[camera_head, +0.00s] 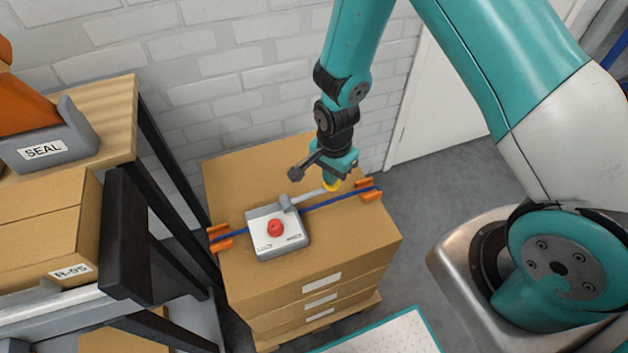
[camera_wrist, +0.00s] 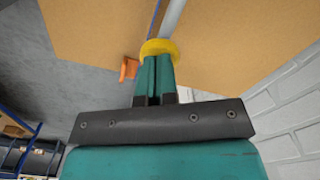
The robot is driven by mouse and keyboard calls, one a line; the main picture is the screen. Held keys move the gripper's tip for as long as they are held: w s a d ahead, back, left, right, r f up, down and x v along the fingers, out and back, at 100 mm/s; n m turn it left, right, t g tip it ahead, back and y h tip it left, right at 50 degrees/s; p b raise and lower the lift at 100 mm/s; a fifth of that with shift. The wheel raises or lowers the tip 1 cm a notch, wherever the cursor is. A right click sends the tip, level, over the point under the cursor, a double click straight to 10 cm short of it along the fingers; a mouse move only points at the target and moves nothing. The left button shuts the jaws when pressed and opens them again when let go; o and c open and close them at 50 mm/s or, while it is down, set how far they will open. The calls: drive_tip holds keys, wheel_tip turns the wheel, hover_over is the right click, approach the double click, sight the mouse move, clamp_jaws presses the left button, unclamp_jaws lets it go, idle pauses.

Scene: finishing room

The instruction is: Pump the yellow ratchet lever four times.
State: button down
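The ratchet lever is a pale grey bar (camera_head: 308,196) with a yellow end (camera_head: 332,187). It runs from the grey ratchet box (camera_head: 262,246), which has a red button (camera_head: 275,228), to the right and lies low over the carton top. My gripper (camera_head: 331,180) is at the yellow end. In the wrist view my fingers (camera_wrist: 157,62) are close together with a thin dark line between them. Their tips meet or overlap the yellow end (camera_wrist: 160,46), which looks wider than both fingers. I see no part of the lever between the fingers.
A blue strap (camera_head: 335,200) with orange corner guards (camera_head: 368,190) crosses the stacked cartons (camera_head: 330,262). A shelf (camera_head: 128,100) with a box marked R-05 (camera_head: 45,235) and a SEAL holder (camera_head: 75,150) stands at left. A brick wall (camera_head: 230,75) rises behind.

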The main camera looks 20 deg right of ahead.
drive_tip(key=shift+f, duration=0.2)
drive_tip(key=shift+d+f, duration=0.15)
idle(0.3)
drive_tip(key=r+p, duration=0.2)
drive_tip(key=a+r+p, duration=0.1)
drive_tip(key=r, duration=0.1)
drive_tip(key=a+r+p, duration=0.1)
drive_tip(key=r+p, duration=0.1)
drive_tip(key=r, duration=0.1)
drive_tip(key=shift+r+p, duration=0.1)
drive_tip(key=shift+p, duration=0.25)
drive_tip(key=shift+f, duration=0.2)
idle(0.8)
